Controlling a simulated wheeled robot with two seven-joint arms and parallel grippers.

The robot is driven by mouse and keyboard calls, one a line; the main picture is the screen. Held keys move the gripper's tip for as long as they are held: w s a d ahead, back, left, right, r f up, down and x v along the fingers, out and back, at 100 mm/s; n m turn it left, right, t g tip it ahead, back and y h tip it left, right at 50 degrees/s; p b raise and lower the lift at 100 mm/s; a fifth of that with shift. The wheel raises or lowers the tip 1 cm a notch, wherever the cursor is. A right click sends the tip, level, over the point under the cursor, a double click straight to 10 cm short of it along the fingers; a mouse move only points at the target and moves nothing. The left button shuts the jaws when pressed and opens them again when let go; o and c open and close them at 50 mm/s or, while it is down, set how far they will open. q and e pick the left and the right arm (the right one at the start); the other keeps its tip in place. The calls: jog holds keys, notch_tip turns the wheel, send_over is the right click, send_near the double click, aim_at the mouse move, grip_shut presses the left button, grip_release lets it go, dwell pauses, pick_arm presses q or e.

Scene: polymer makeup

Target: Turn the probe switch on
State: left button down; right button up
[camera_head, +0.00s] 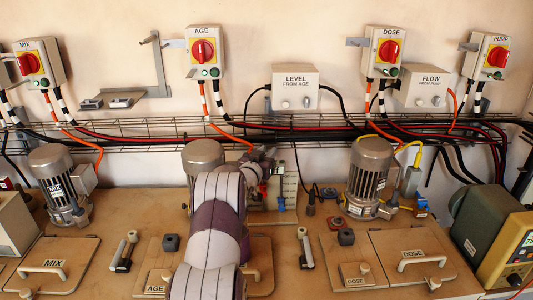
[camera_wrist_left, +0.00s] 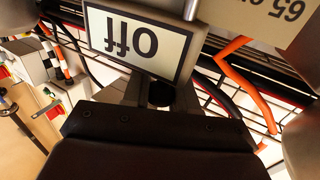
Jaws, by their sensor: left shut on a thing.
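My left arm rises from the bottom middle of the head view. In the left wrist view, the dark gripper (camera_wrist_left: 160,95) is close up, just below a white label (camera_wrist_left: 136,42) with a black border that reads "Off" upside down. The gripper is shut on a small part by this label, which I take to be the probe switch; the part itself is mostly hidden by the gripper. My right gripper is not in view.
A wire cable tray (camera_head: 130,135) with cables runs along the wall above. The MIX motor (camera_head: 62,185) and DOSE motor (camera_head: 369,180) stand on either side. Red-knobbed switch boxes, such as AGE (camera_head: 203,52), hang on the wall. An orange cable (camera_wrist_left: 245,85) passes close to the gripper.

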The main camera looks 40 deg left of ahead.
pick_arm(q)
jog(key=m+h+p, duration=0.1)
jog(key=h, duration=0.1)
jog(key=m+h+p, duration=0.1)
jog(key=m+h, duration=0.1)
jog(key=h, duration=0.1)
jog(key=shift+d+r+t, duration=0.1)
jog(key=shift+d+t, duration=0.1)
jog(key=shift+t, duration=0.1)
jog(key=m+h, duration=0.2)
jog(key=h, duration=0.1)
jog(key=shift+d+p, duration=0.15)
jog(key=shift+p, duration=0.25)
jog(key=shift+d+m+g+h, duration=0.15)
jog(key=shift+m+g+h, duration=0.35)
jog(key=shift+m+h, duration=0.55)
jog(key=shift+h, duration=0.35)
jog(key=c, duration=0.9)
grip_release()
